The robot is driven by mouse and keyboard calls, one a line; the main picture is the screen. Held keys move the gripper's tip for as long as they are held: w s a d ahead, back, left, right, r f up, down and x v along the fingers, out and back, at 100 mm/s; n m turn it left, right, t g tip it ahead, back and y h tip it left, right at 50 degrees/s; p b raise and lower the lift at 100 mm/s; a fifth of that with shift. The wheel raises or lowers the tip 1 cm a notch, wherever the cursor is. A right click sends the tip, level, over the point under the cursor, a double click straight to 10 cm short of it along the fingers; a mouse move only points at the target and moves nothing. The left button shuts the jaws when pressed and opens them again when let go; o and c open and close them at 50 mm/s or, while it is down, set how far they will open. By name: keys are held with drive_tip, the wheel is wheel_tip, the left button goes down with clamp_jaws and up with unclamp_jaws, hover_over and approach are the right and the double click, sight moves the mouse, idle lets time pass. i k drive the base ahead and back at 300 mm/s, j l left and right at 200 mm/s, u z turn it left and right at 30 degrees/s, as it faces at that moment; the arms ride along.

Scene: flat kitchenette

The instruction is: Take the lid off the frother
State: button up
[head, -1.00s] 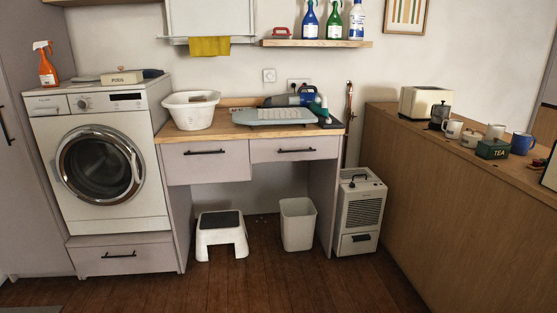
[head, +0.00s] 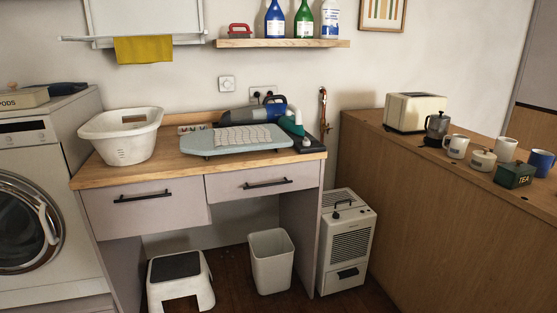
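A small dark grey metal pot with a lid and a knob on top (head: 437,127) stands on the wooden counter at the right, just in front of the toaster. It is the most likely frother, but it is too small to be sure. Its lid appears to be on. My gripper is not in view.
The counter (head: 400,170) also holds a cream toaster (head: 415,112), white mugs (head: 456,146), a lidded pot (head: 483,160), a green tea tin (head: 515,174) and a blue mug (head: 541,162). A white heater-like unit (head: 346,240), a bin (head: 271,262) and a step stool (head: 180,280) stand on the floor.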

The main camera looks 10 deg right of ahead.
sight(440, 117)
drive_tip(key=i+z, duration=0.35)
drive_tip(key=i, duration=0.15)
drive_tip(key=i+z, duration=0.4)
drive_tip(key=i, duration=0.15)
drive_tip(key=i+z, duration=0.25)
drive_tip(key=i, duration=0.3)
drive_tip(key=i+z, duration=0.3)
drive_tip(key=i, duration=0.25)
drive_tip(key=i+l, duration=0.1)
drive_tip(key=i, duration=0.55)
drive_tip(key=i+l, duration=0.35)
drive_tip(key=l, duration=0.15)
